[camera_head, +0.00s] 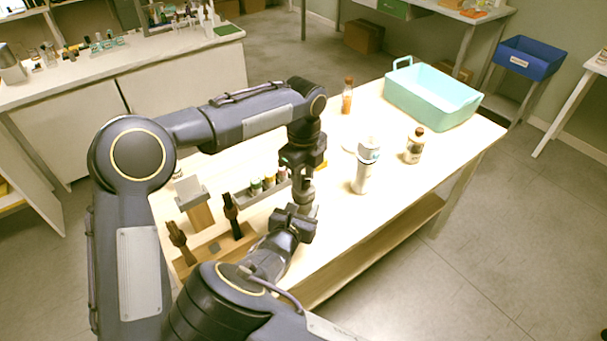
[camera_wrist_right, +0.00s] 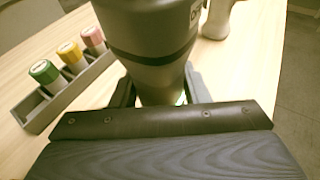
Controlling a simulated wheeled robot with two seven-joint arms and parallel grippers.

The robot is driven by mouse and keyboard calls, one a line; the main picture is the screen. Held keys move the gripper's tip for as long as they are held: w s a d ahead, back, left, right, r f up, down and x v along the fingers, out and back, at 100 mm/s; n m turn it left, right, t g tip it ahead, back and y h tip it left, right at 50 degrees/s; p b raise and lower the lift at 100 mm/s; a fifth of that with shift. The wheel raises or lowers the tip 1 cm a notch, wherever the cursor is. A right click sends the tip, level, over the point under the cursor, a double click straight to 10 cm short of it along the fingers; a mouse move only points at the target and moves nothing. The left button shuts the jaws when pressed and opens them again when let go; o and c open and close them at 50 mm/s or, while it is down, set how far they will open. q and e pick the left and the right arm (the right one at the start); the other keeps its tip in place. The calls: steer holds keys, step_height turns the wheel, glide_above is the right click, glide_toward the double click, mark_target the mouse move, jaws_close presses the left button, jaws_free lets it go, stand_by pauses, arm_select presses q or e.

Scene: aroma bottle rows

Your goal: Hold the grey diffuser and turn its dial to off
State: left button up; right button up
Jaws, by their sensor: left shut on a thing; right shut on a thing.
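The grey diffuser (camera_head: 306,193) stands near the front edge of the table, largely hidden by my arms in the head view. The right wrist view shows its grey body (camera_wrist_right: 150,62) close up, with a dark band around it and part of a pale label at the upper right. My right gripper (camera_wrist_right: 160,92) is shut on its lower, narrower part, one finger on each side. My left gripper (camera_head: 304,178) points down from above and is shut at the diffuser's top. The dial is hidden, so its setting cannot be read.
A white bottle-like device (camera_head: 361,178) stands just right of the diffuser. A grey rack (camera_head: 270,191) with several capped bottles is at its left. A brown-capped jar (camera_head: 413,150), an amber bottle (camera_head: 347,100) and a teal basket (camera_head: 430,97) stand farther back. The right front tabletop is clear.

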mark_target(304, 179)
arm_select(q)
steer(key=m, duration=0.5)
steer(key=shift+m, duration=0.3)
steer(key=m, duration=0.5)
steer(key=shift+m, duration=0.4)
steer(key=o, duration=1)
steer(key=shift+r, duration=0.1)
step_height(304, 179, up, 12)
